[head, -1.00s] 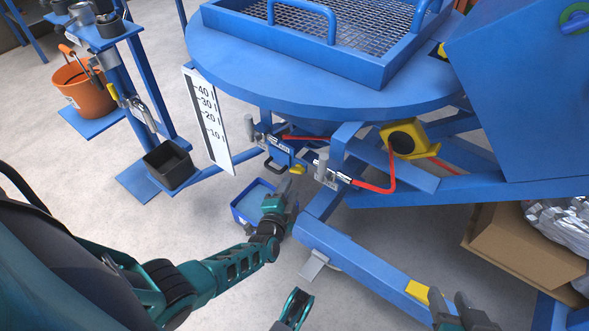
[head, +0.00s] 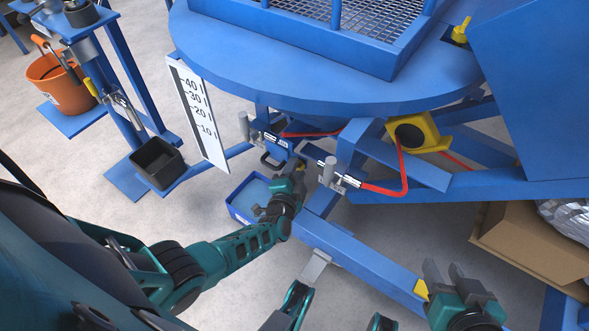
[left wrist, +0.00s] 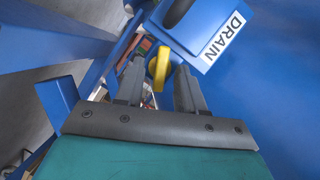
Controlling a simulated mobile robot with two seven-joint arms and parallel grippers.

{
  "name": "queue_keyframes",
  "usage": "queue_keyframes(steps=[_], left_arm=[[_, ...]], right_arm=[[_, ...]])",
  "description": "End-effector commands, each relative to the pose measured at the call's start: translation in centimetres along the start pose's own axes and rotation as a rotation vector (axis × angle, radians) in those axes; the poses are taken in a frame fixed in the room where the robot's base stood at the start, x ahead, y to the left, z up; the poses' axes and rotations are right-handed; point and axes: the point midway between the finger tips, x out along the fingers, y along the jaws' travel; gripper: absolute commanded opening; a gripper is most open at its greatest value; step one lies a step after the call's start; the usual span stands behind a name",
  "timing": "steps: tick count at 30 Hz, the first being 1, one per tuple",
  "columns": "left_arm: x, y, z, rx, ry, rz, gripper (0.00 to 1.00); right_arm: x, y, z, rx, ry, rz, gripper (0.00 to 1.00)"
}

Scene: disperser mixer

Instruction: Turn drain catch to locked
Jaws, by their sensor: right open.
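The drain catch is a small yellow lever (left wrist: 160,66) beside a white DRAIN label (left wrist: 223,40) on a blue block in the left wrist view. In the head view the yellow catch (head: 301,166) is mostly hidden by my left gripper (head: 293,170), under the round blue table. In the left wrist view my left gripper (left wrist: 158,84) is open, with one finger on each side of the catch. Gaps show beside the lever, and I cannot tell whether either finger touches it. My right gripper (head: 450,275) is open and empty at the lower right.
A blue tray (head: 238,212) sits on the floor below the catch. A clamp with a red hose (head: 385,188) and a blue leg beam (head: 360,262) lie close to the right. A white scale board (head: 200,115) hangs to the left. A black bin (head: 157,163) stands further left.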

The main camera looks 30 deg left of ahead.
Motion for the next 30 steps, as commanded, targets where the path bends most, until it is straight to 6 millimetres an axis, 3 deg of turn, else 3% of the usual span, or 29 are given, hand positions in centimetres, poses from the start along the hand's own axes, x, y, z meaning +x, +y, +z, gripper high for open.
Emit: queue_keyframes(steps=[5, 16, 30], left_arm=[[0.01, -0.02, -0.02, 0.000, 0.000, 0.000, 0.36], [0.03, -0.03, 0.01, 0.000, 0.000, 0.000, 0.01], [0.14, -0.27, -0.02, -0.027, 0.000, 0.010, 0.00]], right_arm=[[-0.07, -0.03, 0.11, 0.001, -0.002, 0.000, 0.40], [-0.20, -0.05, 0.47, 0.003, -0.009, 0.000, 0.40], [-0.34, 0.01, 0.18, 0.003, -0.007, 0.002, 0.40]])
